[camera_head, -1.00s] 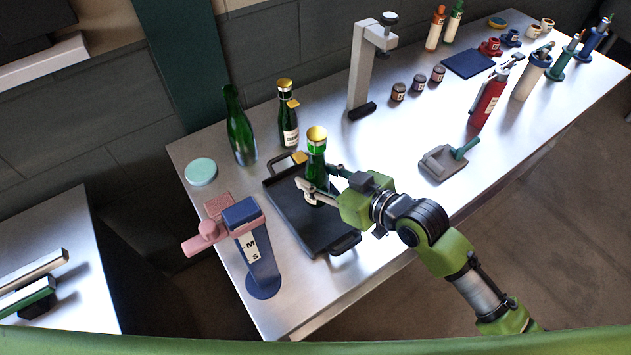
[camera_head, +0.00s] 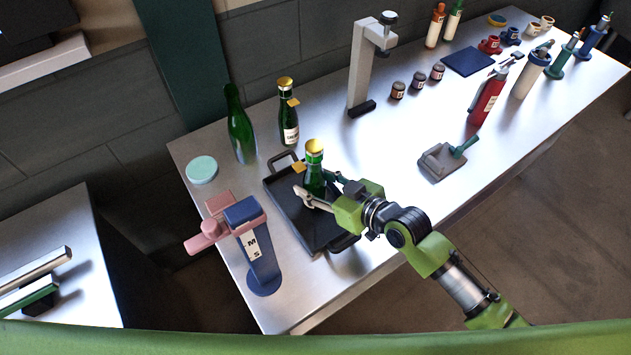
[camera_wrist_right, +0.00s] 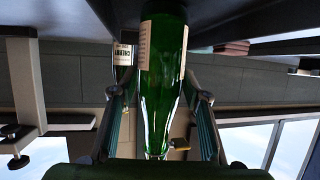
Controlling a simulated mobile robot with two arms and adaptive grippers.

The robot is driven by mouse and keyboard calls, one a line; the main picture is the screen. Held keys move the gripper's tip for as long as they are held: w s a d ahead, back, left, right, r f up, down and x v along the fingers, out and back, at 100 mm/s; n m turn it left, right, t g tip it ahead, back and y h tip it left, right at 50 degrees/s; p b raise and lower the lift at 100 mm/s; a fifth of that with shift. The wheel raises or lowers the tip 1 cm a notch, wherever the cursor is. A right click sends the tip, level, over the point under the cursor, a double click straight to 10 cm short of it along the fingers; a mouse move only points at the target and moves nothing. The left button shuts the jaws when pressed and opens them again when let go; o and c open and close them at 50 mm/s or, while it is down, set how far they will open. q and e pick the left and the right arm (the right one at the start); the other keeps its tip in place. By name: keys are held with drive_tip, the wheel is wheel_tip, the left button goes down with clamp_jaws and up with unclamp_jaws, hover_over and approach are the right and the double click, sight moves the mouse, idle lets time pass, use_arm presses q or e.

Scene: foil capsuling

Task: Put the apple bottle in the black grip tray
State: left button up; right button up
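The green bottle with gold foil on its neck (camera_head: 314,172) is upright over the middle of the black grip tray (camera_head: 287,209), apparently standing on it. My right gripper (camera_head: 318,190) is around the bottle from the right. In the right wrist view the bottle (camera_wrist_right: 162,85) is between the two fingers (camera_wrist_right: 160,100), with a gap on each side, so the gripper looks open. Its label is turned aside and I cannot read it. The bottle's base is partly hidden by the fingers in the head view. My left gripper is out of view.
A gold-capped bottle (camera_head: 288,118) and a plain green bottle (camera_head: 240,128) stand behind the tray. A blue and pink stand (camera_head: 262,262) is at the tray's left front. A grey post stand (camera_head: 360,80) is behind. The table right of the tray is fairly clear.

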drive_tip(key=shift+o, duration=0.3)
drive_tip(key=shift+r, duration=0.25)
drive_tip(key=shift+s+d, duration=0.25)
drive_tip(key=b+v, duration=0.1)
drive_tip(key=v, duration=1)
drive_tip(key=shift+r+b, duration=0.2)
drive_tip(key=shift+b, duration=0.2)
drive_tip(key=shift+s+d, duration=0.1)
drive_tip(key=shift+s, duration=0.05)
